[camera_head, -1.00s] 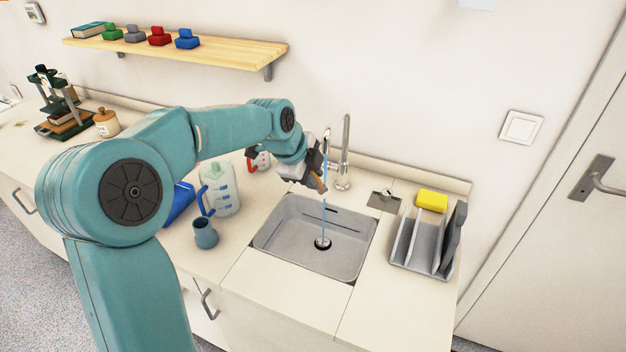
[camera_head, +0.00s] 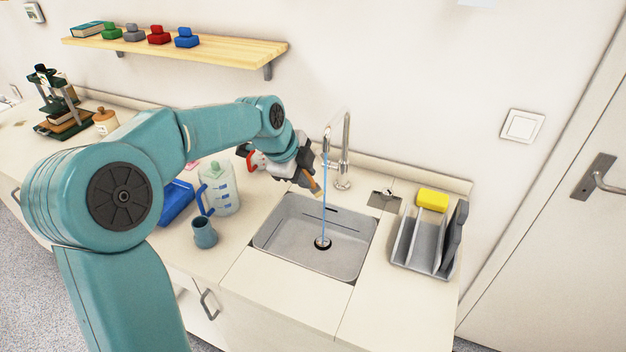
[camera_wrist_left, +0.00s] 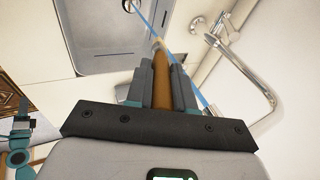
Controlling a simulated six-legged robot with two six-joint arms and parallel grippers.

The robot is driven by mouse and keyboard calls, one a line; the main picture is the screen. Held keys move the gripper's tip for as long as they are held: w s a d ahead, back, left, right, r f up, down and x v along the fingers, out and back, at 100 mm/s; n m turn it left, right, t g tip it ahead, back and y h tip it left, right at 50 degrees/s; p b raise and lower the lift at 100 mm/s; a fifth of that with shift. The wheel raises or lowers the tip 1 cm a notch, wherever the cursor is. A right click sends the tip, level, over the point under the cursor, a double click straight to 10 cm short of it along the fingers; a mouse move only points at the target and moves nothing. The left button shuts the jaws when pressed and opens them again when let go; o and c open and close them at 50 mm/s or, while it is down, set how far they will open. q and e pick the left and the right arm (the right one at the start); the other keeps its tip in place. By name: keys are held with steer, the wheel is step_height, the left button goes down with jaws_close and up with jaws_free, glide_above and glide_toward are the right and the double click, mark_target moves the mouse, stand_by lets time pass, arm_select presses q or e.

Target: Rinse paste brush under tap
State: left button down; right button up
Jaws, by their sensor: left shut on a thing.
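My left gripper (camera_head: 303,181) is shut on the brush, whose brown handle (camera_wrist_left: 163,82) shows between the fingers in the left wrist view. In the head view the brush (camera_head: 315,188) points down and right over the sink's back left part. The tap (camera_head: 345,150) stands behind the sink (camera_head: 268,240). A thin blue stream of water (camera_head: 323,215) runs from it to the drain. The brush tip is just left of the stream in the head view; I cannot tell whether they touch. My right gripper is not in view.
A blue-handled jug (camera_head: 222,188), a small blue-grey cup (camera_head: 204,233) and a blue tray (camera_head: 176,203) stand left of the sink. A grey rack (camera_head: 405,245) and a yellow sponge (camera_head: 432,199) are at its right. The counter in front of the sink is clear.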

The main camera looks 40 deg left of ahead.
arm_select(q)
steer(key=s+b, duration=0.3)
steer(key=s, duration=0.3)
steer(key=shift+s+a, duration=0.15)
steer(key=shift+s, duration=0.25)
stand_by(1.1)
steer(key=s+r, duration=0.4)
steer(key=s, duration=0.1)
steer(key=shift+a, duration=0.15)
stand_by(0.4)
